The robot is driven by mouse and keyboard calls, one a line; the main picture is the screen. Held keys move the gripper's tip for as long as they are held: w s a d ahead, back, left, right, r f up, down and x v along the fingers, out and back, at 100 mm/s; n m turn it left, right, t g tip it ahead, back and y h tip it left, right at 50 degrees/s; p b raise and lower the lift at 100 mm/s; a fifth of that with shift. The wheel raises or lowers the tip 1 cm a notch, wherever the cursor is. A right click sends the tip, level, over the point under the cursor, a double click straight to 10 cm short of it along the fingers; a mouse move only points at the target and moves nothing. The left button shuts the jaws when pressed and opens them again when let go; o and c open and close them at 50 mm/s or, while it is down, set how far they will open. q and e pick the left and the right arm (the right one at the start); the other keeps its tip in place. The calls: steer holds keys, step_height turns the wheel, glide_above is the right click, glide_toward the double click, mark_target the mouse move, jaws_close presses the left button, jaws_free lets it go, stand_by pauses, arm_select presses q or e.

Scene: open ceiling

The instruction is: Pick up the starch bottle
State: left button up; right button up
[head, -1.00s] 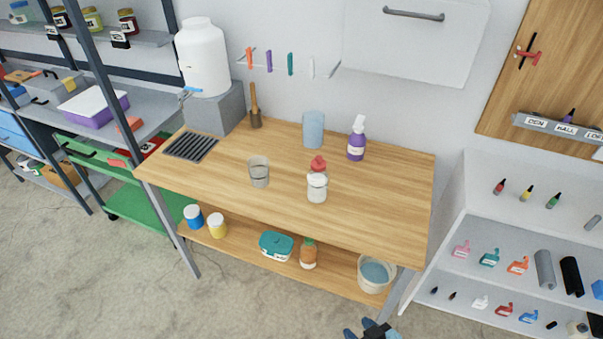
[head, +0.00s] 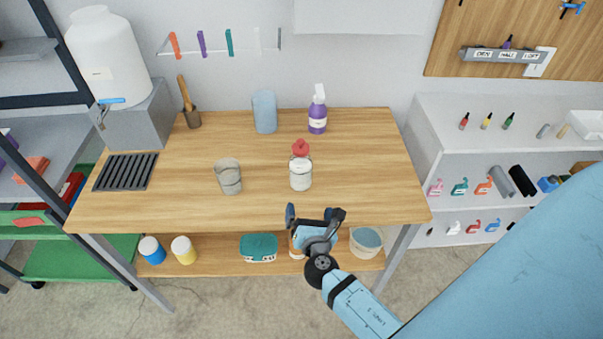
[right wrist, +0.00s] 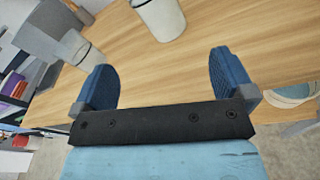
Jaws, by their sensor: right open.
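A purple spray bottle (head: 317,118) with a white trigger top and a pale label stands upright at the back of the wooden table (head: 380,160). Its label is too small to read, so I cannot tell for sure that it is the starch bottle. My right gripper (head: 314,213) is open and empty at the table's front edge, apart from the bottle and well in front of it. Its two blue fingers also show in the right wrist view (right wrist: 165,75), with nothing between them. The spray bottle is not visible in that view. My left gripper is not in view.
A white jar (head: 301,176), a red-topped item (head: 300,148) and a grey cup (head: 229,178) stand mid-table. A blue tumbler (head: 264,111) stands left of the spray bottle. A bucket (head: 366,242) and a teal box (head: 258,247) sit on the lower shelf. The table's right side is clear.

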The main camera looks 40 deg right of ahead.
mark_target(302, 174)
steer(key=w+n, duration=0.1)
steer(key=r+n+h, duration=0.1)
steer(key=shift+w+r+n+t, duration=0.15)
steer(key=shift+w+n+t, duration=0.15)
steer(key=shift+w+t, duration=0.1)
steer(key=shift+n, duration=0.3)
steer(key=x, duration=0.5)
steer(key=p+x, duration=0.1)
steer(key=x, duration=0.1)
steer(key=shift+w+d+r, duration=0.25)
steer(key=shift+w+r, duration=0.05)
steer(key=shift+w, duration=0.05)
steer(key=shift+w+d, duration=0.25)
steer(key=shift+w, duration=0.2)
steer(key=p+x, duration=0.1)
steer(key=x, duration=0.3)
steer(key=shift+w+d, duration=0.3)
steer(key=shift+w, duration=0.1)
steer(key=c, duration=1.2)
